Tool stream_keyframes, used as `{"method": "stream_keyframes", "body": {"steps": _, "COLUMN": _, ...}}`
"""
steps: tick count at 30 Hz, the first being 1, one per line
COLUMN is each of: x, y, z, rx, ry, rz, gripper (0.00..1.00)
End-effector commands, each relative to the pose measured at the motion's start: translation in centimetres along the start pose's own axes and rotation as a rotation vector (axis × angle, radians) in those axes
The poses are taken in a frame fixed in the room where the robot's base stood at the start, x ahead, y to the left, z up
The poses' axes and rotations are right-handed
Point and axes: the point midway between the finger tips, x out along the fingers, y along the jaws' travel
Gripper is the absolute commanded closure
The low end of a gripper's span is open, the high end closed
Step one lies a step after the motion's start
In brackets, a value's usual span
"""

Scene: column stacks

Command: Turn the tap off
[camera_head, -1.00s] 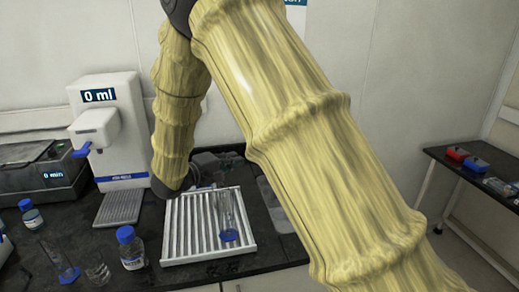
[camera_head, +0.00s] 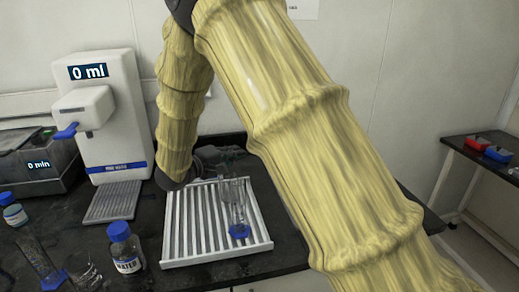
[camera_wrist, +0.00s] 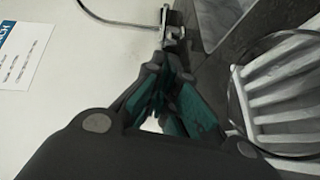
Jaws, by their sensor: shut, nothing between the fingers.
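In the wrist view, a metal tap fitting (camera_wrist: 174,33) with a thin curved spout pipe (camera_wrist: 118,24) shows just beyond my fingertips, against the pale wall. My gripper (camera_wrist: 164,72) has dark fingers with teal pads, brought together and empty, pointing at the fitting. Whether the fingertips touch it cannot be told. In the head view, my gripper (camera_head: 218,158) is small and dark behind the drying rack, partly covered by glassware and my arm. The tap cannot be made out there, and its handle position and any water flow are unclear.
A white slatted rack (camera_head: 208,248) holds a glass cylinder (camera_head: 236,205); a round glass rim (camera_wrist: 232,110) is close right of my gripper. A white dispenser (camera_head: 107,120) reads 0 ml. A water bottle (camera_head: 125,248) stands front left. A side table (camera_head: 452,160) is right.

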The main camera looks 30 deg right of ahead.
Motion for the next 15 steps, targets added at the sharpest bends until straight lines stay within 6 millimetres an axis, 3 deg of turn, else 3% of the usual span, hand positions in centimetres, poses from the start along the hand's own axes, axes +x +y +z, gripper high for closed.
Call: {"method": "stream_keyframes", "body": {"steps": 15, "x": 8.0, "y": 0.1, "z": 0.0, "rx": 0.000, "ry": -0.001, "rz": 0.000, "gripper": 1.00}}
